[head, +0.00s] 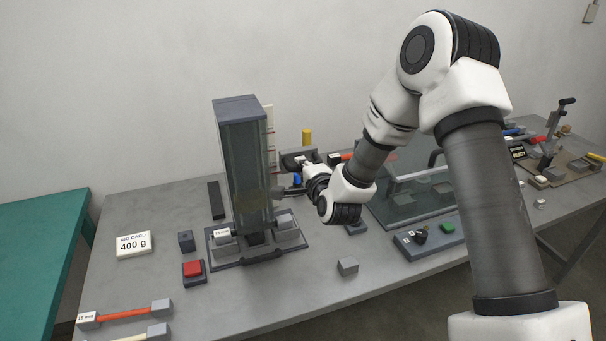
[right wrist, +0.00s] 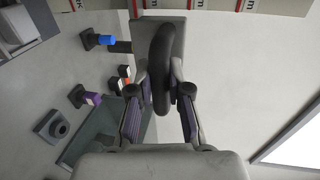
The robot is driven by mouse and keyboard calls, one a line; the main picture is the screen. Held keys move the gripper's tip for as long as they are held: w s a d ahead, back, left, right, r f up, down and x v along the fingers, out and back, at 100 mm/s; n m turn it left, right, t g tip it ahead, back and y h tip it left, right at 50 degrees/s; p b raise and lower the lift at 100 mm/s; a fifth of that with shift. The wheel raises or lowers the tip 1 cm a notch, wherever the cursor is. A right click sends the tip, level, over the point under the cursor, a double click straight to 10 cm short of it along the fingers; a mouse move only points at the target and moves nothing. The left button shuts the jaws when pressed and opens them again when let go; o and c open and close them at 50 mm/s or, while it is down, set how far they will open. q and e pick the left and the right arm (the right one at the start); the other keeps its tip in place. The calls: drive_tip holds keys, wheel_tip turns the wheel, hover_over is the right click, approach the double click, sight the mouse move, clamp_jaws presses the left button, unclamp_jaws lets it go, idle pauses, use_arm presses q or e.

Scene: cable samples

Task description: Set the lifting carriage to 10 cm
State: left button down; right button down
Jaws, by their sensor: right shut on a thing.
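A tall rig with a clear, greenish column (head: 245,165) and a dark cap stands on the grey table in the head view. A pale scale with red marks (head: 271,135) shows behind its right edge. In the right wrist view my right gripper (right wrist: 160,82) is shut on a dark rounded handle (right wrist: 162,50), seen nearly edge-on between the fingers. My left gripper is not in view.
A red button (head: 193,268) and a "400 g" card (head: 134,244) are left of the rig. A small grey block (head: 347,265) lies in front. A clear-lidded box (head: 410,195) and a panel with a green button (head: 447,227) stand right. Coloured samples (head: 125,314) lie at front left.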

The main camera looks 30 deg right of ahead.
drive_tip(key=shift+r, duration=0.1)
drive_tip(key=c, duration=1.1)
unclamp_jaws()
drive_tip(key=shift+w, duration=0.1)
drive_tip(key=v, duration=0.7)
drive_tip(key=shift+s, duration=0.2)
